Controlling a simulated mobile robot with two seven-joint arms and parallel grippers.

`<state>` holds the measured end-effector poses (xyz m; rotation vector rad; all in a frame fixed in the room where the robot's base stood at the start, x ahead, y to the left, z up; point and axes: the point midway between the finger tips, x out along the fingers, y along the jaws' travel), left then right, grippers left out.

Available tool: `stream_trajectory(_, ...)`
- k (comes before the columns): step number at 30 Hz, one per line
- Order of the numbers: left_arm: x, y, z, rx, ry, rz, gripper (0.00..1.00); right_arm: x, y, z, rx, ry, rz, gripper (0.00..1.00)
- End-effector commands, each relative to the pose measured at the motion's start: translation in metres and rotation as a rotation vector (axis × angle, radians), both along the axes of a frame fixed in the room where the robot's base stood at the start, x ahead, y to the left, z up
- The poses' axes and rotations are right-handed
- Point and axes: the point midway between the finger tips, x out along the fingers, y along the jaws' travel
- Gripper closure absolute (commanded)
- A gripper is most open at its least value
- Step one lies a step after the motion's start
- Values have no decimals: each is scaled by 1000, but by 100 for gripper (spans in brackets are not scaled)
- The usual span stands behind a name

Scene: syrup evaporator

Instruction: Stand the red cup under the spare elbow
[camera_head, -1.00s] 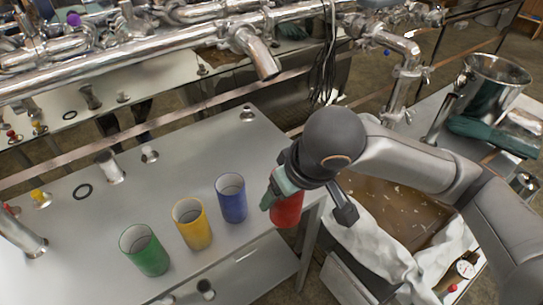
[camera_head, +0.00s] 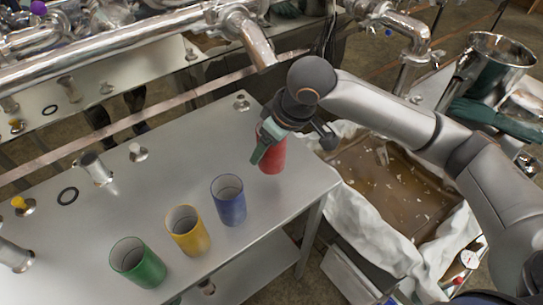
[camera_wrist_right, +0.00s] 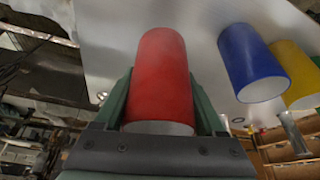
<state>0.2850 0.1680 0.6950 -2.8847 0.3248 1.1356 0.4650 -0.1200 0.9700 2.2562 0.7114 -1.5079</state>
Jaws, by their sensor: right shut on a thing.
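The red cup (camera_head: 272,157) is held upright or nearly so near the table's back right part. My right gripper (camera_head: 270,146) is shut on it, and its green fingers hide part of the cup. In the right wrist view the red cup (camera_wrist_right: 162,78) sits between the two fingers (camera_wrist_right: 160,112). I cannot tell whether its base touches the table. One downward pipe elbow (camera_head: 250,38) hangs from the pipe behind the table, and another elbow (camera_head: 412,45) is further right. I cannot tell which is the spare one. My left gripper is not in view.
Blue (camera_head: 228,203), yellow (camera_head: 188,232) and green (camera_head: 138,264) cups stand in a row along the front of the grey table (camera_head: 120,215). Small metal fittings and a black ring (camera_head: 68,196) lie behind them. A brown liquid-filled basin (camera_head: 385,185) is right of the table.

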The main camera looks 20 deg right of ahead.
Motion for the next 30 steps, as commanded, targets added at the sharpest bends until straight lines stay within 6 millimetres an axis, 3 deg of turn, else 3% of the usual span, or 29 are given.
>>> stream_trajectory(9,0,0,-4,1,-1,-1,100,16,-14,-28,-2,2,-2,84)
stream_trajectory(15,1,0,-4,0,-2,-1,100,14,-13,-52,0,0,1,84)
stream_trajectory(27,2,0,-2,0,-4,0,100,14,-12,-56,-1,1,0,84)
stream_trajectory(28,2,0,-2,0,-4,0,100,14,-12,-56,-1,1,0,25)
stream_trajectory(30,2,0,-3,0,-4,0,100,14,-12,-56,-1,1,0,17)
